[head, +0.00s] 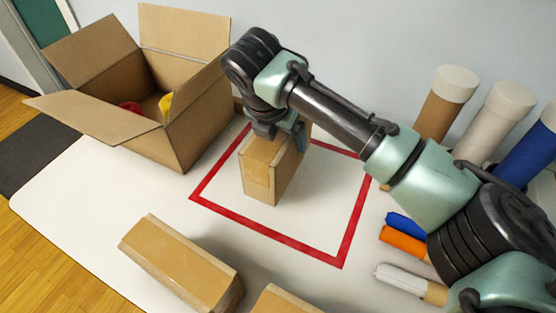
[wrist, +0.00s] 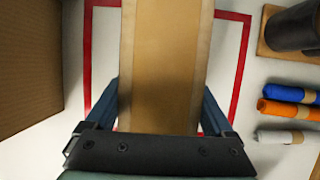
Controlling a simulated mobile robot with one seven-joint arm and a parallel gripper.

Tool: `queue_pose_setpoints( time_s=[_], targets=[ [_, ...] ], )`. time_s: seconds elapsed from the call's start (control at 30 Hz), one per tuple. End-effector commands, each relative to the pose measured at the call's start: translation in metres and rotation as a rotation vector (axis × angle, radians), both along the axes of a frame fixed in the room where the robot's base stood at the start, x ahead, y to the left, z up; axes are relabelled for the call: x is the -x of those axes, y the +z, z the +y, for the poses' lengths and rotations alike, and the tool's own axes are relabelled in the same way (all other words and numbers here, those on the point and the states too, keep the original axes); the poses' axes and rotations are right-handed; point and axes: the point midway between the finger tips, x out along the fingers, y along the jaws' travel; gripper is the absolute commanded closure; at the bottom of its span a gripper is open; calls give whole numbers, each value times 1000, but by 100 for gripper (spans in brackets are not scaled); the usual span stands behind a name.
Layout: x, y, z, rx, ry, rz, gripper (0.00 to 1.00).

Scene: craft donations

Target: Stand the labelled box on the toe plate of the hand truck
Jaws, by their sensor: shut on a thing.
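An upright brown cardboard box (head: 257,178) with a tan tape strip stands within the red taped outline (head: 265,236) on the white table. My gripper (head: 287,132) is shut on its upper part from above, with a finger on each side. In the wrist view the box (wrist: 165,65) lies between the blue fingers, its tape strip running away from the palm. I cannot tell whether its base touches the table. No label can be made out on it. The hand truck and its toe plate are not in view.
A large open carton (head: 195,125) with red and yellow things inside stands at the back left. Two closed boxes, one at front left (head: 180,265) and one at front middle (head: 285,301), are nearby. Several rolls, including an orange one (head: 403,242), and tall tubes (head: 445,100) are at right.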

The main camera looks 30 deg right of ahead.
Motion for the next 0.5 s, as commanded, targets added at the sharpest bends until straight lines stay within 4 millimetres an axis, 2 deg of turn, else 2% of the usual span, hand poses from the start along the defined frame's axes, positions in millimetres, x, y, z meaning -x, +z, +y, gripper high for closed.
queue_pose_setpoints(
  time_s=[0.17, 0.37, 0.5],
  targets=[
    [0, -14, -1, 1, -1, -3, 95],
    [0, -42, -1, 2, -1, -1, 95],
    [-1, -44, 0, 1, -1, -3, 95]
  ],
)
